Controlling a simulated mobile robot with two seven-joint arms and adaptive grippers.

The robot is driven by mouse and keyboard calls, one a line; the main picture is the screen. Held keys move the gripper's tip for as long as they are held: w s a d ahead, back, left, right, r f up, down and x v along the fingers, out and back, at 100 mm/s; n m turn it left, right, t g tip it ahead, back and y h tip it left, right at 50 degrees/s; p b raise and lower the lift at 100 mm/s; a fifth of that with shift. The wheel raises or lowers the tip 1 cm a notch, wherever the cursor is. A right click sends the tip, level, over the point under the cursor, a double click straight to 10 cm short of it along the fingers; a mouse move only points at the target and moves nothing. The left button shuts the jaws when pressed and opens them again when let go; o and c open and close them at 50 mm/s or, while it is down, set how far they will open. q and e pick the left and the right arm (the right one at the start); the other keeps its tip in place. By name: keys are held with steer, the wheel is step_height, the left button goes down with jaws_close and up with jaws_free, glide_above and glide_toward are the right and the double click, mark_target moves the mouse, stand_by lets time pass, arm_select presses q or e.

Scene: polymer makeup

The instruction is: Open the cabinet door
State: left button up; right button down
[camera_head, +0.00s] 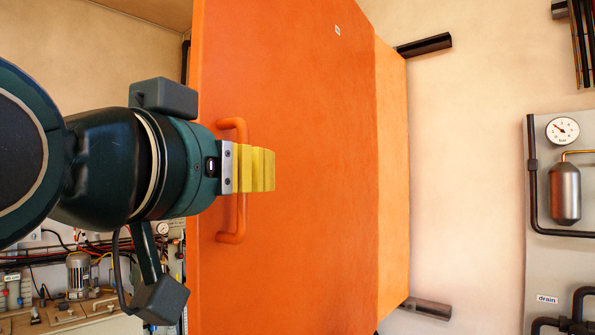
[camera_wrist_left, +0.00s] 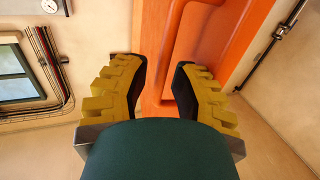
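The orange cabinet door (camera_head: 310,130) fills the middle of the head view, with an orange bar handle (camera_head: 233,238) near its left edge. My left gripper (camera_head: 270,170) comes in from the left across the handle's middle and hides that part. In the left wrist view, its two yellow fingers (camera_wrist_left: 163,80) stand apart, with dark inner pads. The handle (camera_wrist_left: 176,30) runs between and beyond them, in front of the door (camera_wrist_left: 153,35). I cannot tell whether the fingers touch the handle, nor whether the door is ajar. My right gripper is in neither view.
Dark brackets (camera_head: 425,45) stick out right of the cabinet, above and below. A grey panel with a gauge (camera_head: 562,130) and pipes is at the far right. Equipment on a bench (camera_head: 80,275) stands at lower left. Plain wall (camera_head: 465,180) lies between cabinet and panel.

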arm_select(q)
steer(key=v, duration=1)
